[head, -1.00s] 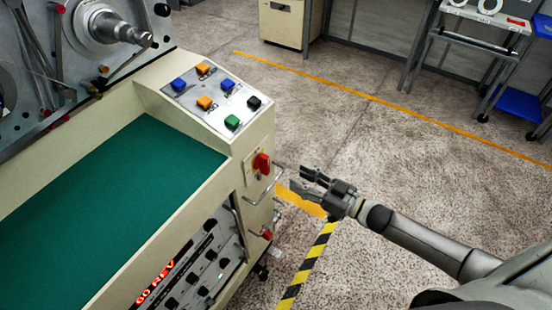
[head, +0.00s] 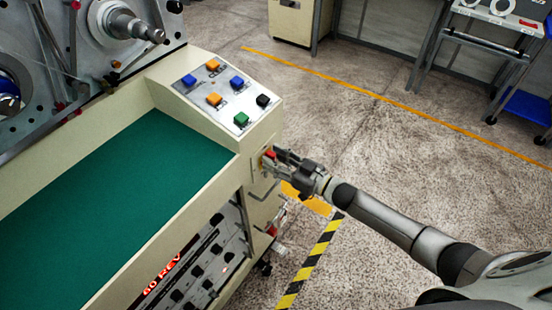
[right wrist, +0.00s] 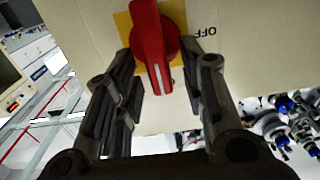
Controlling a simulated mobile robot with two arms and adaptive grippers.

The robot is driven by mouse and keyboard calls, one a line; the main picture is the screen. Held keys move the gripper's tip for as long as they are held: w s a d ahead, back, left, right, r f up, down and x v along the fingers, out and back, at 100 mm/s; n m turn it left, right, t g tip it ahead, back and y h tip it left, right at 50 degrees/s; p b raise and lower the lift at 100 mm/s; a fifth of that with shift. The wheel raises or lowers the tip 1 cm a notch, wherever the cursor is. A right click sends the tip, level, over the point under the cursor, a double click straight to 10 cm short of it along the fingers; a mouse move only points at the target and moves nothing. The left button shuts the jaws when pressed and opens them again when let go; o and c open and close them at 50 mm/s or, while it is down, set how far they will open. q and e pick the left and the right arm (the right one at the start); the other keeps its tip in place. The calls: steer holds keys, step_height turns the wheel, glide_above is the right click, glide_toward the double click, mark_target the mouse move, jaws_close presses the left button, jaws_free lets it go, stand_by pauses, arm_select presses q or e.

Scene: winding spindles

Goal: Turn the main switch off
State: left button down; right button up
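The main switch is a red rotary knob (right wrist: 153,50) on a yellow plate (right wrist: 124,24) on the cream front panel. In the right wrist view its white mark points down, and an upside-down OFF label (right wrist: 206,32) is to its right. In the head view the knob (head: 269,155) is partly hidden by my right gripper (head: 280,160). That gripper's fingers (right wrist: 160,62) are apart, one on each side of the knob. Some gap shows on the right side; I cannot tell whether the left finger touches. My left gripper is not in view.
A metal handle (head: 264,193) sticks out just below the switch. A sloped panel with coloured buttons (head: 222,92) is above it, and a green surface (head: 120,200) lies to the left. The floor (head: 370,150) to the right is open.

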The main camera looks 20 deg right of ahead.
jaws_close()
steer(key=shift+n, duration=0.4)
steer(key=n+b, duration=0.1)
steer(key=n, duration=0.2)
steer(key=a+f+n+b, duration=0.1)
steer(key=n, duration=0.3)
steer(key=s+n+b, duration=0.1)
steer(key=n+b, duration=0.1)
steer(key=n, duration=0.2)
steer(key=shift+s+a+f, duration=0.1)
steer(key=shift+a+f, duration=0.1)
steer(key=shift+a, duration=0.05)
steer(key=n+b, duration=0.1)
steer(key=n, duration=0.2)
steer(key=f+n+b, duration=0.1)
steer(key=n+b, duration=0.1)
steer(key=n, duration=0.1)
steer(key=shift+s+a, duration=0.15)
stand_by(0.4)
